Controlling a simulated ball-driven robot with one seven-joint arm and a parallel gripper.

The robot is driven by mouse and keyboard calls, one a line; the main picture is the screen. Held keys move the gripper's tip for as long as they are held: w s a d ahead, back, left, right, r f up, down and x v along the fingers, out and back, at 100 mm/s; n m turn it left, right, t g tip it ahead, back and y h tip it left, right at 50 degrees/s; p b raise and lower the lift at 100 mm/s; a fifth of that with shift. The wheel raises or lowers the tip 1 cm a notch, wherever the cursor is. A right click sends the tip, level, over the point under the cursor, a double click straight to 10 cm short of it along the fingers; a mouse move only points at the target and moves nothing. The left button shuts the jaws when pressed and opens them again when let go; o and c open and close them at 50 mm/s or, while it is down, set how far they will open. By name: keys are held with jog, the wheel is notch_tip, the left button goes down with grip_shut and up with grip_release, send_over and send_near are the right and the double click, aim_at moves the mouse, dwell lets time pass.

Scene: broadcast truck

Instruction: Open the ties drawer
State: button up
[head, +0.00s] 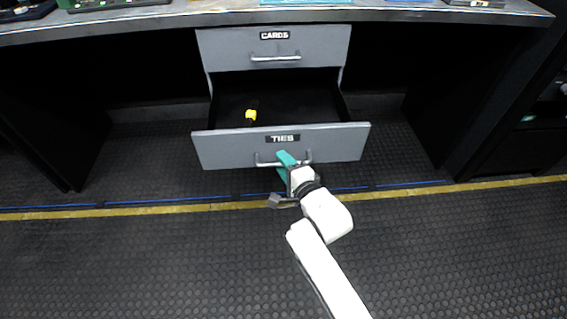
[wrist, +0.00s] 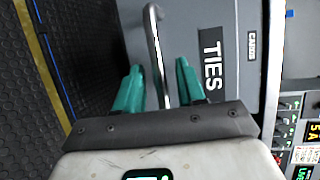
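The ties drawer (head: 220,150) is pulled out below the cards drawer, and its dark inside shows. Its grey front carries a "TIES" label (head: 283,138), which also shows in the wrist view (wrist: 211,65). A bar handle (head: 265,164) runs across the front. My gripper (head: 285,165) is at this handle, with its teal fingers on either side of the bar. In the wrist view the handle (wrist: 155,45) passes between the fingers of my gripper (wrist: 159,88), with some gap visible beside it. The fingers look apart, not closed on the bar.
The cards drawer (head: 225,48) above is shut. A small yellow item (head: 251,115) lies in the ties drawer. The desk top (head: 180,18) holds equipment along its edge. Black rubber floor (head: 150,260) with a yellow stripe (head: 100,213) is clear in front.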

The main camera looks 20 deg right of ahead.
jog(key=a+p+v, duration=0.1)
jog(key=p+v, duration=0.1)
jog(key=v, duration=0.8)
jog(key=shift+d, duration=0.45)
jog(key=shift+s, duration=0.1)
jog(key=s+d+f+n+g+h, duration=0.1)
jog(key=s+d+f+n+g, duration=0.25)
jog(key=s+n, duration=0.2)
jog(key=s+d+f+n+g+h, duration=0.1)
jog(key=s+d+f+n+g, duration=0.1)
jog(key=s+f+n+g, duration=0.4)
jog(key=s+d+r+n+g, duration=0.15)
jog(key=s+n+g, duration=0.4)
jog(key=s, duration=1.15)
notch_tip(320, 180, up, 23)
jog(key=p, duration=2.2)
jog(key=shift+w+n+p, duration=0.3)
jog(key=shift+w, duration=0.15)
